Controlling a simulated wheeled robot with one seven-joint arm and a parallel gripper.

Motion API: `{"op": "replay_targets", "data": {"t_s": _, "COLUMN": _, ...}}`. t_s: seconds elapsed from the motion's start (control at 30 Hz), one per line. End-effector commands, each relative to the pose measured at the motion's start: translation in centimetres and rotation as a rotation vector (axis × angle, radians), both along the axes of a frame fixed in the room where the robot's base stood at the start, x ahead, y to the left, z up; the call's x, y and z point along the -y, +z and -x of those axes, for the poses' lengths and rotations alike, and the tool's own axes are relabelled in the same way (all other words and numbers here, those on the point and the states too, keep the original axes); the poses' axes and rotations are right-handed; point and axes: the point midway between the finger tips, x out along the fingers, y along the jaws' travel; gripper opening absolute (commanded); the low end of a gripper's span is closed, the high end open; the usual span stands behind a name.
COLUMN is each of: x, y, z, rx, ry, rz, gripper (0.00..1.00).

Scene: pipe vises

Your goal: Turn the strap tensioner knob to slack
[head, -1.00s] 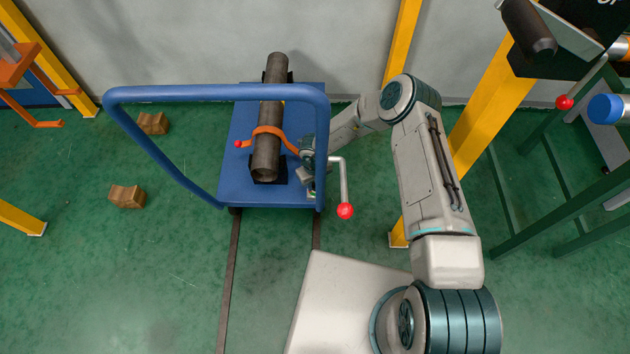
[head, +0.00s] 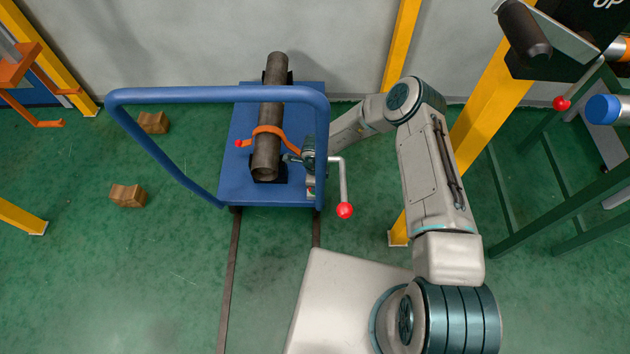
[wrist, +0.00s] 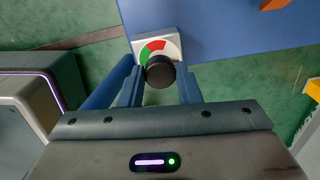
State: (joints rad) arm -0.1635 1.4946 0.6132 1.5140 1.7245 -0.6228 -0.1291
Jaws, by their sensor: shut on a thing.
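The black round knob (wrist: 160,72) shows in the wrist view in front of a white plate with a red and green dial (wrist: 156,48) at the cart's edge. My gripper (wrist: 159,88) has its two blue fingers on either side of the knob and is shut on it. The knob hides part of the dial, and I see no clear pointer. In the head view my gripper is at the cart's right edge, partly hidden by my wrist. The orange strap (head: 268,131) goes over a dark pipe (head: 266,158) on the blue cart (head: 235,178).
The cart's blue handle rail (head: 215,94) arches across near my wrist. A crank with a red ball (head: 345,210) stands just right of the cart. A yellow post (head: 486,115) is behind my arm. Two wooden blocks (head: 127,196) lie on the floor at left.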

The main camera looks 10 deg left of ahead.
Motion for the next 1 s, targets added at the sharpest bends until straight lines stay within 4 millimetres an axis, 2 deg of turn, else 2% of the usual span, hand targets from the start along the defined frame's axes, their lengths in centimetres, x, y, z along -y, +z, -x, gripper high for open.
{"op": "replay_targets", "data": {"t_s": 0.4, "x": -0.18, "y": 0.12, "z": -0.12, "rx": 0.003, "ry": 0.228, "rz": -0.006, "gripper": 0.08}}
{"op": "replay_targets", "data": {"t_s": 1.0, "x": -0.19, "y": 0.12, "z": -0.09, "rx": 0.003, "ry": 0.275, "rz": -0.005, "gripper": 0.08}}
